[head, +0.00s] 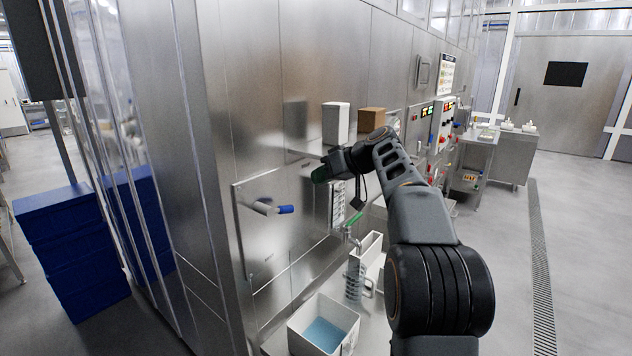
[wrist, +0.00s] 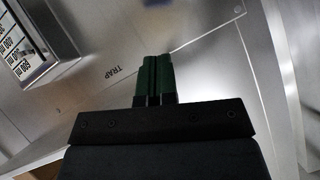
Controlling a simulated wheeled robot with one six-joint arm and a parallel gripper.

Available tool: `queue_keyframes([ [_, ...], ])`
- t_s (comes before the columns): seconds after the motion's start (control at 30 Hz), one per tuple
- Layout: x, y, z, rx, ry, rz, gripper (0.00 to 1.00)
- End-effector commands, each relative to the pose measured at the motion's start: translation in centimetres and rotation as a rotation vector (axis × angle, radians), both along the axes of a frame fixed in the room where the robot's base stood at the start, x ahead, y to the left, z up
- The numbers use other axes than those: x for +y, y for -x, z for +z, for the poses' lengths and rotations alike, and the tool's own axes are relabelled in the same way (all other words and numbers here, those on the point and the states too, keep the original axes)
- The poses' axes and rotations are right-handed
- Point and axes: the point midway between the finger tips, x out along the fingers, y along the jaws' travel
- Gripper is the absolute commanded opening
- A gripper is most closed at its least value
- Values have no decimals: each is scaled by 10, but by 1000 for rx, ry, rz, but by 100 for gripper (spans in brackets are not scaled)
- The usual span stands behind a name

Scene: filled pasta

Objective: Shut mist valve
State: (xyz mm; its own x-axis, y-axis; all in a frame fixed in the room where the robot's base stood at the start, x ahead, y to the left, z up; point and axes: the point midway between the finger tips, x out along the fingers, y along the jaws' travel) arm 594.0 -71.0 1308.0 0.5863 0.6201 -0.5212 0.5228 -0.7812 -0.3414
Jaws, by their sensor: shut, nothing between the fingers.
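A blue-handled lever (head: 285,209) sticks out from a square steel panel (head: 258,243) on the wall. A green-handled lever (head: 354,218) sits on piping further right, above a white container. I cannot tell from any label which one is the mist valve. My gripper (head: 318,175) is up near the wall, right of and above the blue lever, apart from both levers. In the wrist view its green fingers (wrist: 154,76) are closed together with nothing between them. They point toward bare steel marked TRAP (wrist: 114,73). Neither lever shows in the wrist view.
A white bin with blue contents (head: 300,320) and a tall white container (head: 371,246) stand below. A white box (head: 336,122) and brown box (head: 371,121) sit on a wall shelf. Blue crates (head: 70,250) stand at left.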

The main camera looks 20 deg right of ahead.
Motion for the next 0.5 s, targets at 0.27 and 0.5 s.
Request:
queue_keyframes([
  [0.27,34,-31,-27,5,-2,3,0],
  [0.5,54,-45,-53,4,-1,1,0],
])
